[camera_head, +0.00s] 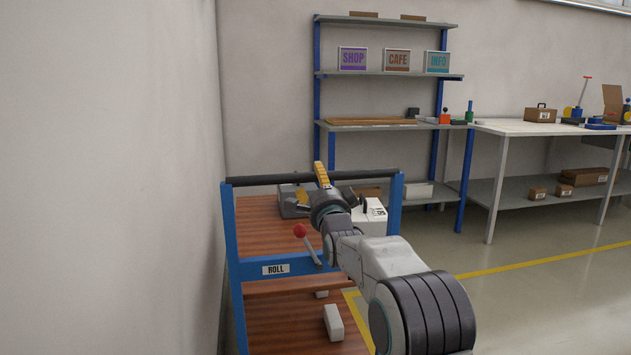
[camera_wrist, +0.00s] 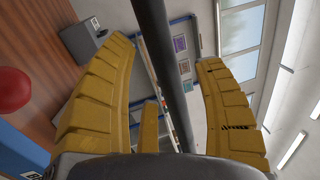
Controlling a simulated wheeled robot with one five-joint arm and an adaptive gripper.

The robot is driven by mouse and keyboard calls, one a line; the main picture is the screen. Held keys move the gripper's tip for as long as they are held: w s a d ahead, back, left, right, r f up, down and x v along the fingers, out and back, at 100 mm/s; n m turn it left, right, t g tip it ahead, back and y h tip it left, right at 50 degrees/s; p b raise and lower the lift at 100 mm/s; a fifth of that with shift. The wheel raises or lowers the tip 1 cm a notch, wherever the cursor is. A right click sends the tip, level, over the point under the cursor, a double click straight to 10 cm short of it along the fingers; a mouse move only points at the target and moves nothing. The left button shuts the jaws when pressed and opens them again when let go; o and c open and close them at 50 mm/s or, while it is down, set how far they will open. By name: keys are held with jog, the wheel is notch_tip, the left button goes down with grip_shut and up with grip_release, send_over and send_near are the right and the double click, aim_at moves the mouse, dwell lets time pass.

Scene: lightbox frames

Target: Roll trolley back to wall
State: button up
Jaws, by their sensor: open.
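The trolley has a blue frame (camera_head: 232,255), wooden decks (camera_head: 265,222), a "ROLL" label and a black handle bar (camera_head: 255,180) across its top. The bar also shows in the wrist view (camera_wrist: 160,45), running lengthwise between the two yellow fingers. My gripper (camera_head: 321,175) is at the middle of the bar, fingers apart; it also shows open in the wrist view (camera_wrist: 165,55). I cannot tell whether either finger touches the bar. A red-knobbed lever (camera_head: 300,231) stands below the bar. The pale wall (camera_head: 110,170) runs close along the trolley's left side; another wall (camera_head: 265,80) is behind.
A grey box (camera_head: 290,208) and a white box (camera_head: 372,222) are on the upper deck. A blue-posted shelf (camera_head: 390,75) with signs stands behind, and a workbench (camera_head: 545,129) to the right. The floor (camera_head: 540,300) at right is clear, with a yellow line.

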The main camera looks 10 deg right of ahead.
jog(key=shift+w+r, duration=0.25)
jog(key=shift+w, duration=0.85)
grip_shut()
jog(key=shift+w, duration=0.1)
